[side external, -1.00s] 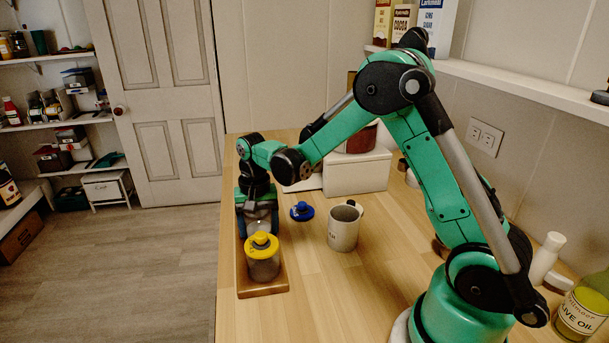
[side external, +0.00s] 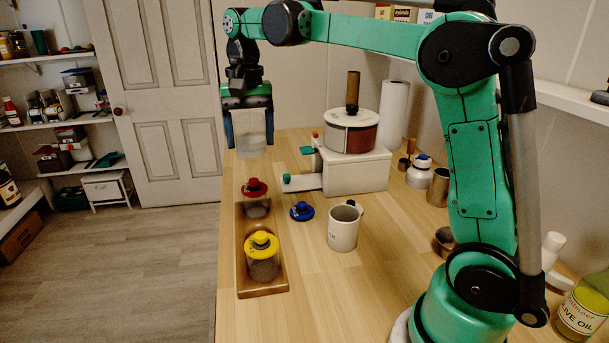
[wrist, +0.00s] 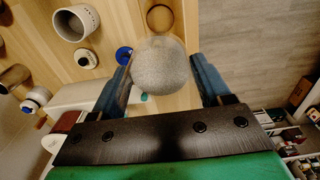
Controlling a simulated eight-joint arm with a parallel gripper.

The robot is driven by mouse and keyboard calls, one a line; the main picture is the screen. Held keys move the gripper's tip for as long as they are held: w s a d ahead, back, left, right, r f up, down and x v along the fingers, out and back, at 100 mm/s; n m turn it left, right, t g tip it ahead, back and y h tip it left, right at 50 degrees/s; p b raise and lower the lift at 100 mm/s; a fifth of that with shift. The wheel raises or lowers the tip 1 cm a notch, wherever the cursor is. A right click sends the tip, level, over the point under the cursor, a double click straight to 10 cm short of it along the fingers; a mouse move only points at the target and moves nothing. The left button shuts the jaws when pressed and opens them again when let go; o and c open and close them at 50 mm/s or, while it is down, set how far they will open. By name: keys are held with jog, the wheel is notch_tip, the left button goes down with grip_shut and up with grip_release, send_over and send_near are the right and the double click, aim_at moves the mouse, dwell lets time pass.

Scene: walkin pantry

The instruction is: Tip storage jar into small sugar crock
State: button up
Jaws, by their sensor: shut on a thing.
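My gripper (side external: 249,128) is shut on a clear storage jar (side external: 252,147) and holds it upright in the air, above the far left part of the counter. In the wrist view the jar (wrist: 159,68) sits between the fingers, lidless, with pale grainy contents. A whitish crock (side external: 342,230) with dark lettering, which I take for the sugar crock, stands on the counter, nearer the camera and right of the jar. It also shows in the wrist view (wrist: 70,26), open at the top. A blue lid (side external: 302,211) lies on the counter left of the crock.
A wooden tray (side external: 277,268) holds a yellow-lidded jar (side external: 263,265) and a red-lidded jar (side external: 257,205). Behind the crock stands a white box-shaped stand (side external: 357,174) bearing a round container (side external: 351,132). Bottles and cups line the right side.

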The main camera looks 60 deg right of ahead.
jog(key=s+d+f+g+h, duration=0.3)
jog(key=s+d+f+h, duration=0.8)
jog(key=s, duration=0.4)
jog(key=shift+d+f+h, duration=0.4)
jog(key=shift+d+h, duration=0.25)
jog(key=shift+h, duration=0.35)
